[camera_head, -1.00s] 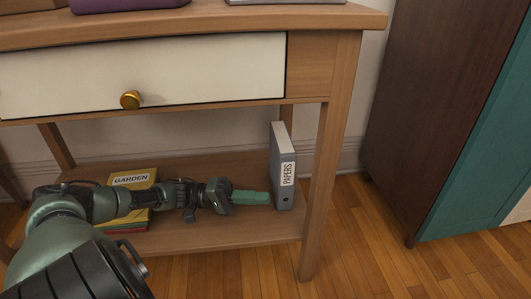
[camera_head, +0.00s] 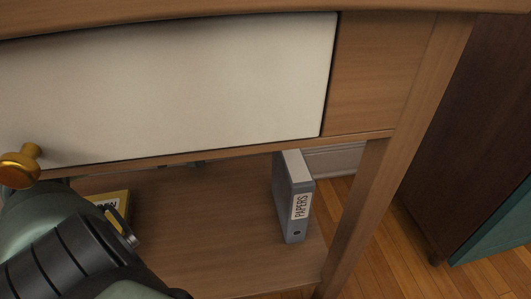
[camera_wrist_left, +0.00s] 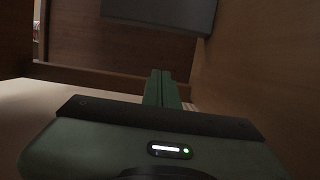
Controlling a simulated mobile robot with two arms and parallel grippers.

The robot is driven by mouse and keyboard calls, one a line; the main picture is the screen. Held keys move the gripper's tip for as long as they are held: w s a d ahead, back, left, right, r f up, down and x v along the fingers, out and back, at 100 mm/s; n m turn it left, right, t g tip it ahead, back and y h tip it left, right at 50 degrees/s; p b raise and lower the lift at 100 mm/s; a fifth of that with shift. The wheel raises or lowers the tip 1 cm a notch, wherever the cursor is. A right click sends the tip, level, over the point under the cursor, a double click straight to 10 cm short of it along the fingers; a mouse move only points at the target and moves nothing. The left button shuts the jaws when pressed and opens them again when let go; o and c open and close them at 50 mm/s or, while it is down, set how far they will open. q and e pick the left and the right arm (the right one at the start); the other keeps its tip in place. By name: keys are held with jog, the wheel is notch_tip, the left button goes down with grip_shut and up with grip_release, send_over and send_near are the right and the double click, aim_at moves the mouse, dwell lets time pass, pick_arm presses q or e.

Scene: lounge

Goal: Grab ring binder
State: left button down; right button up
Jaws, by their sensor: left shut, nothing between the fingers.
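The ring binder (camera_head: 293,200) is grey with a white "PAPERS" label. It stands upright on the lower wooden shelf (camera_head: 205,225), near the right leg of the table, in the head view. My left arm comes in at the lower left of the head view; its gripper is hidden there. In the left wrist view my left gripper (camera_wrist_left: 161,78) shows green fingers shut together and empty. A dark grey flat thing (camera_wrist_left: 160,14) hangs into the top of that view, apart from the fingers; I cannot tell if it is the binder. My right gripper is not in view.
A yellow book (camera_head: 117,208) lies on the shelf's left, partly behind my arm. The white drawer front (camera_head: 180,90) with a brass knob (camera_head: 20,165) is above. The table leg (camera_head: 362,205) stands right of the binder. A dark cabinet (camera_head: 465,140) is farther right.

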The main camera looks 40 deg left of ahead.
pick_arm(q)
jog(key=b, duration=0.5)
send_over(265, 173)
jog(key=shift+w+f, duration=0.1)
jog(key=shift+f, duration=0.1)
jog(key=shift+s+d+r+p, duration=0.25)
jog(key=shift+s+d+p, duration=0.25)
jog(key=shift+p, duration=0.15)
jog(key=shift+s+d+r+p, duration=0.2)
jog(key=shift+s+d+p, duration=0.2)
jog(key=shift+d+p, duration=0.15)
jog(key=shift+s+d+f+p, duration=0.1)
jog(key=shift+s+d+p, duration=0.25)
jog(key=shift+p, duration=0.05)
jog(key=shift+f, duration=0.1)
jog(key=shift+d, duration=0.1)
